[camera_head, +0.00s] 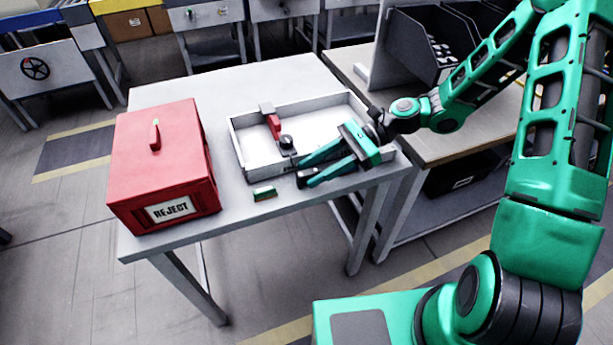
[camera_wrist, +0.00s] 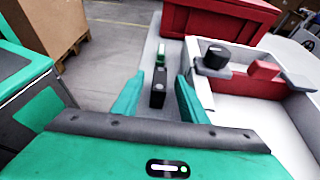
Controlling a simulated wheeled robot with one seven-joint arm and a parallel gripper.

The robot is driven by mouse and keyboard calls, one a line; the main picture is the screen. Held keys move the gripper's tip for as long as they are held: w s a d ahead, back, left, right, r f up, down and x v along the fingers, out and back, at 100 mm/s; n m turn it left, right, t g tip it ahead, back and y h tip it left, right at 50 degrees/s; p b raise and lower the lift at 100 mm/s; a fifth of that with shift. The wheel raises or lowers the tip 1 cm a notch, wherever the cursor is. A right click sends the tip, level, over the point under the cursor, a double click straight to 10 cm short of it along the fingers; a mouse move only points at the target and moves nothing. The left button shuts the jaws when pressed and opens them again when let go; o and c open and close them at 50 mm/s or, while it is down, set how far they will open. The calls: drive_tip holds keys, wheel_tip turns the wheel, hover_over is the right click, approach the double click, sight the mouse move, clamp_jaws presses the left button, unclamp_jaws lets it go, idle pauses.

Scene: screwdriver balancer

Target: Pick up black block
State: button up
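The black block (camera_head: 302,180) is on the table near the front side of the white tray, by my fingertips. In the wrist view the black block (camera_wrist: 158,90) shows between my two fingers, with space on both sides. My gripper (camera_head: 304,173) is open; it also shows in the wrist view (camera_wrist: 158,97). Its fingers reach left from the tray's right end, low over the tray's front edge. I cannot tell how far the fingertips stand above the table.
A small green block (camera_head: 264,194) lies left of the black block. The white tray (camera_head: 237,150) holds a tool with red and black parts (camera_head: 274,124). A red REJECT box (camera_head: 160,165) stands at the table's left. The tray wall (camera_wrist: 204,85) is close beside one finger.

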drive_tip(key=shift+a+f, duration=0.1)
drive_tip(key=shift+a, duration=0.1)
clamp_jaws()
